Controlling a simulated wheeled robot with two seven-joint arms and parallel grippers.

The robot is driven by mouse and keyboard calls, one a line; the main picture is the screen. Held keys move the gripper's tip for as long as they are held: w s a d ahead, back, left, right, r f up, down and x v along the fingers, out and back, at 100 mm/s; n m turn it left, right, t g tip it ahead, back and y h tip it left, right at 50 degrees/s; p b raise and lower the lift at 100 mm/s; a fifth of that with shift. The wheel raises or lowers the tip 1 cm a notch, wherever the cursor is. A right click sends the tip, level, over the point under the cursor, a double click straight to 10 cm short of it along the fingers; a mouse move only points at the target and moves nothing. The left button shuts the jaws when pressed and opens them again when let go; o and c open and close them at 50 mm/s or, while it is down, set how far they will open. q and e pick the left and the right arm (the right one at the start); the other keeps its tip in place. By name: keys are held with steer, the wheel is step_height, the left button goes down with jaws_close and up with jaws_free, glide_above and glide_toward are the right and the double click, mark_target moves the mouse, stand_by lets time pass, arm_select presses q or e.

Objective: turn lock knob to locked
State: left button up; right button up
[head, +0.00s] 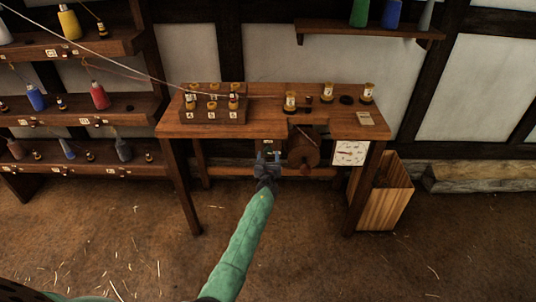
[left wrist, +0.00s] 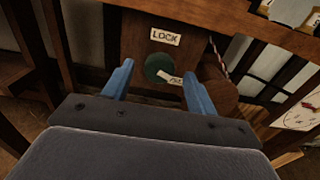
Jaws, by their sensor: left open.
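The lock knob (left wrist: 157,66) is a dark green round knob on a wooden panel, in the left wrist view. A white LOCK label (left wrist: 165,37) sits above it. A second pale label (left wrist: 176,81), partly covered and not fully legible, lies at its lower right. My left gripper (head: 268,158) is in front of the panel under the table's front edge. Its blue fingers (left wrist: 158,74) are open, one on each side of the knob in the picture, with nothing between them gripped. I cannot tell whether they touch it. In the head view the gripper hides the knob. My right gripper is not in view.
The wooden table (head: 270,95) holds a spool rack (head: 212,117) and loose spools. A wooden bin (head: 385,195) stands at right, spool shelves (head: 80,105) at left. The front floor is open.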

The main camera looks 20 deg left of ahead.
mark_target(268, 150)
arm_select(q)
steer(key=shift+x, duration=1.1)
steer(key=shift+w, duration=0.1)
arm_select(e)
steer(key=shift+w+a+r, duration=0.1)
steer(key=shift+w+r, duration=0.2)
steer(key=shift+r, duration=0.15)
arm_select(q)
steer(key=c, duration=0.9)
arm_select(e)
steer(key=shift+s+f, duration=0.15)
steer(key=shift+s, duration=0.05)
arm_select(q)
steer(key=shift+c, duration=0.2)
